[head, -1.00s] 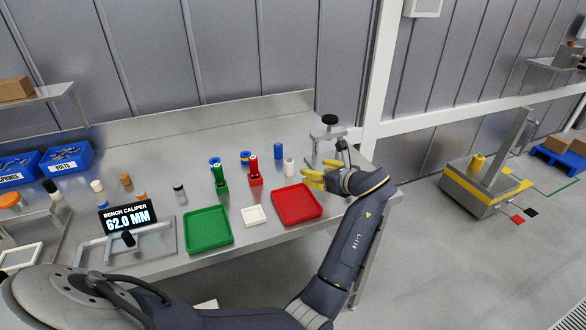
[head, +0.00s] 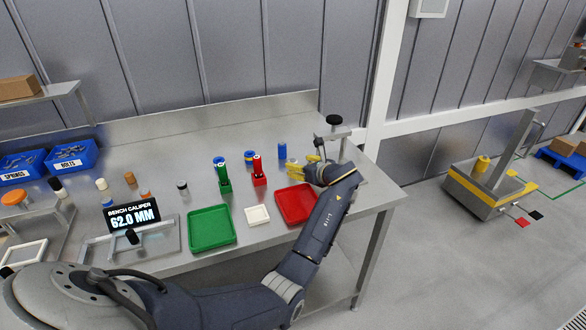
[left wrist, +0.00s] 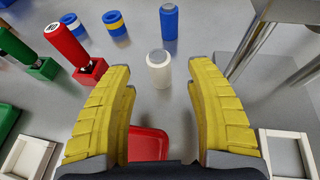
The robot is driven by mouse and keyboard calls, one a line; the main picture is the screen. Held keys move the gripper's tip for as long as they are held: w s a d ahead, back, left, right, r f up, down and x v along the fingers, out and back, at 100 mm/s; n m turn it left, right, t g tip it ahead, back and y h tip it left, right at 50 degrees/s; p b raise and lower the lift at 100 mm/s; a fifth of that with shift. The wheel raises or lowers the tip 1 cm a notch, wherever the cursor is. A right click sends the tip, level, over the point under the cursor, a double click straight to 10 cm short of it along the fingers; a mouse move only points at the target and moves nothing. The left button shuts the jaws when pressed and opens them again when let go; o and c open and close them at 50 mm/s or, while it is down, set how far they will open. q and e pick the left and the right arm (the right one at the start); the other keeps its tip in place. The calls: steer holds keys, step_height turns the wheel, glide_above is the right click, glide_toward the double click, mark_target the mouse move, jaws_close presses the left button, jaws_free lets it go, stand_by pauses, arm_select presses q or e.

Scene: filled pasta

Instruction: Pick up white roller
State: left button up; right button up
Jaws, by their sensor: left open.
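The white roller (head: 291,163) stands upright on the bench, just left of my left gripper's yellow fingers in the head view. In the left wrist view the white roller (left wrist: 159,72) shows whole, with a grey top, centred in the gap just beyond the fingertips. My left gripper (head: 306,166) is open and empty, low over the bench, with a finger to either side of the line to the roller. I cannot see it touching the roller. My right gripper is not in view.
A blue roller (left wrist: 169,22) stands behind the white one. The red tray (head: 296,205) lies below the gripper, beside a white tray (head: 257,215) and green tray (head: 211,228). A metal stand (head: 334,133) rises close right.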

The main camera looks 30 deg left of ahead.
mark_target(295, 162)
arm_select(q)
steer(key=x, duration=0.3)
steer(key=shift+a+r, duration=0.2)
steer(key=shift+a, duration=0.05)
steer(key=shift+x, duration=0.85)
jaws_close()
